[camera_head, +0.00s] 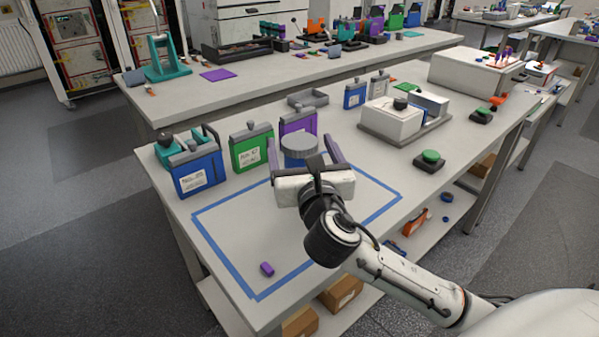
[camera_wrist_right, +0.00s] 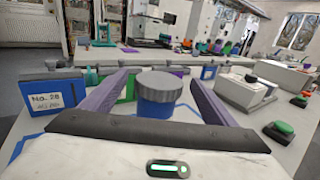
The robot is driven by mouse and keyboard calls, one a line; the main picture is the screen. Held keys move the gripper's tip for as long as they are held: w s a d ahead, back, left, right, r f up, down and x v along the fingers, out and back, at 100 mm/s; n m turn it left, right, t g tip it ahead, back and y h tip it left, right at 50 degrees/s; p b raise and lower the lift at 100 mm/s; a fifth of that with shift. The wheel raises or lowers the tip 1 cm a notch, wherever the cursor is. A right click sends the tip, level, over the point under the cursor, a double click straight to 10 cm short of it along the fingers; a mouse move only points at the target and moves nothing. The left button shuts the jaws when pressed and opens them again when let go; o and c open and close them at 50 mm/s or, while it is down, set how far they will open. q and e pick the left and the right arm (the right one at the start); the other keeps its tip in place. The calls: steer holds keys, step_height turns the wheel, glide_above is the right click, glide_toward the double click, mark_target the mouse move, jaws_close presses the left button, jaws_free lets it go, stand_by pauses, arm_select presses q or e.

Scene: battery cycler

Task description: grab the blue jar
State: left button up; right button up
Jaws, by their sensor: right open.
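The blue jar (camera_wrist_right: 157,106) has a ridged grey lid and stands upright on the table near the far edge of the blue tape outline. In the head view, mostly its grey lid (camera_head: 299,147) shows, with its lower body hidden by my gripper. My right gripper (camera_head: 305,152) is open, with one purple finger on each side of the jar. In the right wrist view the jar is between the fingers (camera_wrist_right: 152,92), with a visible gap on both sides. My left gripper is not in view.
Blue (camera_head: 198,169), green (camera_head: 251,148) and purple (camera_head: 298,121) labelled containers stand behind and left of the jar. A white device (camera_head: 390,119) and a green button (camera_head: 430,157) are at right. The taped area is mostly clear.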

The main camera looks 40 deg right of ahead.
steer(key=shift+x, duration=0.85)
steer(key=c, duration=1.5)
